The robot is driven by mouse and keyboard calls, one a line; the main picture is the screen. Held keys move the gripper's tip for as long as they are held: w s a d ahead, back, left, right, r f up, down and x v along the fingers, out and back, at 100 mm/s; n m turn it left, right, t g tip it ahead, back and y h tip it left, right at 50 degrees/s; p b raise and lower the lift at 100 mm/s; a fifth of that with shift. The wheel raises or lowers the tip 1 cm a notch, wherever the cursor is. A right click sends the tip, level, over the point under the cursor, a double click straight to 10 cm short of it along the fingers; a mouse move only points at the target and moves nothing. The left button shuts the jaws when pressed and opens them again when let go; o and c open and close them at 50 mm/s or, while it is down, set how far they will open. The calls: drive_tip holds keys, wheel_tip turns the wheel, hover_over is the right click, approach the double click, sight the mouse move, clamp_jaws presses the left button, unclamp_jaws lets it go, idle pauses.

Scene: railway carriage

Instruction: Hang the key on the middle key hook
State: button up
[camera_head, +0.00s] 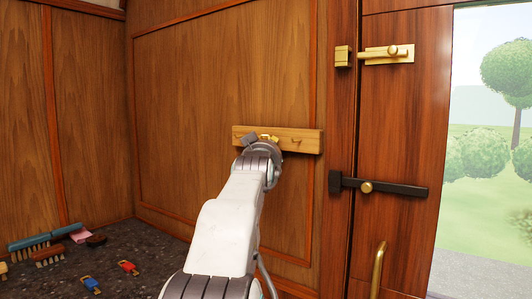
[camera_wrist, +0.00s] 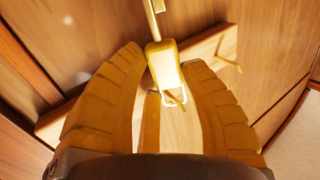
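The wooden hook rack (camera_head: 310,141) is fixed to the panelled wall, and my gripper (camera_head: 260,143) is right in front of its left and middle part. In the wrist view the yellow key (camera_wrist: 160,58) is between my two fingertips, which press close on both sides of its broad end. Its thin shaft points up in that picture. The key also shows as a small yellow patch (camera_head: 268,137) at the rack. One hook (camera_wrist: 229,63) stands free on the right. Another hook (camera_wrist: 178,98) shows just by the key's broad end; whether the key is around it I cannot tell.
A dark speckled surface at lower left holds brushes (camera_head: 30,243), a pink item (camera_head: 80,234), a blue-tagged piece (camera_head: 90,285) and a red one (camera_head: 128,268). Right of the rack is a door with a brass bolt (camera_head: 387,54) and a dark latch (camera_head: 385,188).

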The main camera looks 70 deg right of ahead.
drive_tip(key=o, duration=0.5)
drive_tip(key=shift+a, duration=0.1)
drive_tip(key=v, duration=1.2)
